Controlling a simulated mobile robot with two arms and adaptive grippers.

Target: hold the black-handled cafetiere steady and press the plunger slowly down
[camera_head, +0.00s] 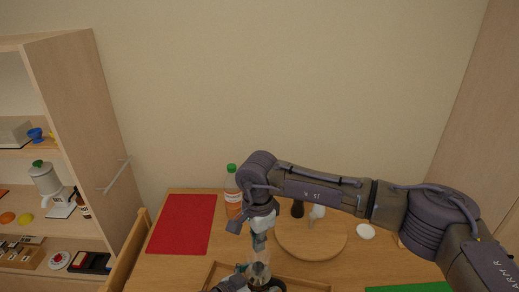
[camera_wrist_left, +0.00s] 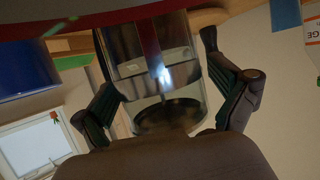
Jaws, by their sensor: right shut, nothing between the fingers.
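The cafetiere (camera_head: 258,272) stands at the front of the table, a clear glass beaker with dark content low in it. In the left wrist view the glass cafetiere (camera_wrist_left: 158,90) lies between the fingers, with metal bands and a dark disc. My left gripper (camera_head: 238,282) is low beside it; in the wrist view its fingers (camera_wrist_left: 168,88) are at both sides of the glass and appear closed on it. My right gripper (camera_head: 260,240) is shut and empty, pointing down just above the cafetiere. The plunger knob and black handle cannot be made out; contact with the knob cannot be told.
A bottle with a green cap (camera_head: 231,185) stands behind my right gripper. A round wooden board (camera_head: 330,245) carries a dark and a white item. A red mat (camera_head: 182,223) lies left, a white item (camera_head: 365,231) right. A wooden tray edge (camera_head: 310,284) runs near the cafetiere.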

